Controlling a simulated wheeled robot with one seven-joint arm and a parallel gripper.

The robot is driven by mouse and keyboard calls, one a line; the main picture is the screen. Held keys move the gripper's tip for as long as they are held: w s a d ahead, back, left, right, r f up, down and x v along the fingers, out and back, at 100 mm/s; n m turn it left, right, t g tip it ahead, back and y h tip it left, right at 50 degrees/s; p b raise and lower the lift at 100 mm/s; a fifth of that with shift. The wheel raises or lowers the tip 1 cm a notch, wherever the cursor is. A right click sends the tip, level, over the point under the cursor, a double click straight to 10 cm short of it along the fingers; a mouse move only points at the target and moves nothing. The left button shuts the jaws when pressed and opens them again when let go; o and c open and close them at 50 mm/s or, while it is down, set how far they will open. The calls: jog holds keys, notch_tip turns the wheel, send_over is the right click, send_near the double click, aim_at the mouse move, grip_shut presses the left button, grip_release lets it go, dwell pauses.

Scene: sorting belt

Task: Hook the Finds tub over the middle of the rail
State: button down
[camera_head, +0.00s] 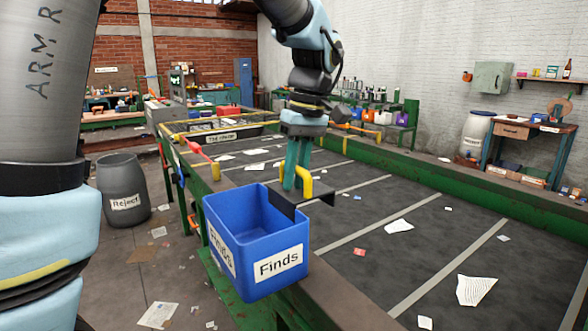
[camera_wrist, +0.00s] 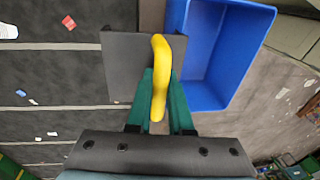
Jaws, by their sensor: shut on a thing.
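The blue Finds tub (camera_head: 278,268) is upright and looks empty, at the outer side of the belt's near rail (camera_head: 335,298). Its dark hook plate (camera_head: 318,199) reaches over the rail towards the belt. My gripper (camera_head: 296,180) is shut on the tub's yellow handle (camera_head: 307,182). In the wrist view, the green fingers of my gripper (camera_wrist: 158,115) flank the yellow handle (camera_wrist: 160,75). There the tub (camera_wrist: 225,50) lies right of the brown rail (camera_wrist: 151,14) and the plate (camera_wrist: 122,65) covers part of it. I cannot tell whether the plate touches the rail.
The dark belt (camera_head: 400,250) carries scattered paper scraps. A grey Reject barrel (camera_head: 122,190) stands on the floor at left. A red-handled item (camera_head: 200,152) is at the rail farther back. Litter lies on the floor beside the rail.

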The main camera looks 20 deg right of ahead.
aim_at(282, 228)
jog(key=shift+y, duration=0.5)
jog(key=a+f, duration=0.1)
jog(key=f, duration=0.1)
jog(key=s+a+f, duration=0.1)
jog(key=f, duration=0.1)
jog(key=a+f, duration=0.2)
jog(key=shift+s+f+p, duration=0.2)
jog(key=shift+p, duration=0.15)
jog(key=shift+d+f, duration=0.2)
jog(key=shift+f, duration=0.4)
jog(key=shift+w+a+f, duration=0.25)
jog(key=shift+w+a, duration=0.05)
jog(key=shift+w, duration=0.15)
jog(key=shift+f, duration=0.35)
jog(key=shift+w+f+b, duration=0.3)
jog(key=shift+b, duration=0.05)
jog(key=shift+s+d, duration=0.15)
jog(key=shift+s+d+f+h+b, duration=0.2)
jog(key=shift+f+h+b, duration=0.1)
jog(key=shift+f+b, duration=0.15)
jog(key=shift+s+f+b, duration=0.2)
jog(key=shift+f+b, duration=0.25)
jog(key=shift+f, duration=0.2)
jog(key=shift+s+f+b, duration=0.15)
jog(key=shift+f+b, duration=0.3)
jog(key=shift+f, duration=0.15)
jog(key=shift+w+d+f, duration=0.15)
jog(key=shift+f, duration=0.1)
jog(key=shift+r, duration=0.15)
jog(key=shift+w+r, duration=0.1)
